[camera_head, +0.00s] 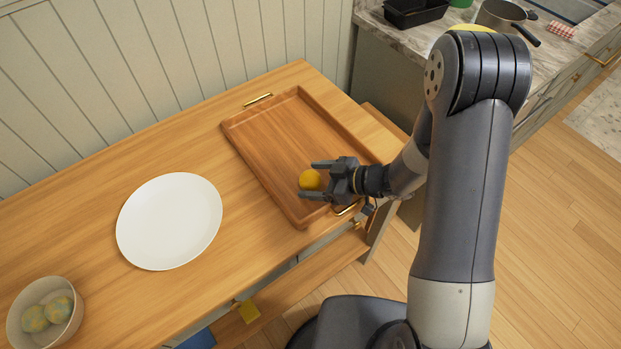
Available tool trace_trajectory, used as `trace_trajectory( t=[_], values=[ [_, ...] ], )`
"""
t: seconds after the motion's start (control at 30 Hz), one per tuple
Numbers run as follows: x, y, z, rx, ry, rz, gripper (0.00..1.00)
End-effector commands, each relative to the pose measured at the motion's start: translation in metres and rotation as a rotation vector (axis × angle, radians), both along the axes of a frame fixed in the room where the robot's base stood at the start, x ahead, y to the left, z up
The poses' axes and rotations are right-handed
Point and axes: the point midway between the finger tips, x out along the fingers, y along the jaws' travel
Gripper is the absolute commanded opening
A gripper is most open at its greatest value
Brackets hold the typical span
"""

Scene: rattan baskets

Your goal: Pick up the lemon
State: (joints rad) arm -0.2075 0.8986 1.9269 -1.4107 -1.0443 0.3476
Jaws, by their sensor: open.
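A round yellow-orange lemon (310,180) is at the near end of a wooden tray (268,170) with raised edges. My gripper (311,180) reaches in from the right, low over the tray. Its two dark fingers are spread apart, with the lemon showing between their tips. I cannot tell whether either finger touches the lemon. The lemon's right side is close to the gripper's palm.
The tray lies on a wooden sideboard (100,180). A white plate (170,221) and a bowl (68,329) with mottled round items stand to the left. A counter (420,40) with a pan (505,15) is at the back right. Wall panels border the back.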

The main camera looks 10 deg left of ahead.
Motion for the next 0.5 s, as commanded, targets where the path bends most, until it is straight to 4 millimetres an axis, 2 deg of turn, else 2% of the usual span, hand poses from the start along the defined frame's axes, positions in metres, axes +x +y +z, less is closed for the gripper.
trace_trajectory(
  t=[0.17, 0.5],
  values=[
    [0.0002, -0.0002, -0.0001, 0.0, 0.0, -0.001, 0.74],
    [0.0, -0.0005, 0.0, 0.0, 0.0, -0.001, 0.46]
  ],
)
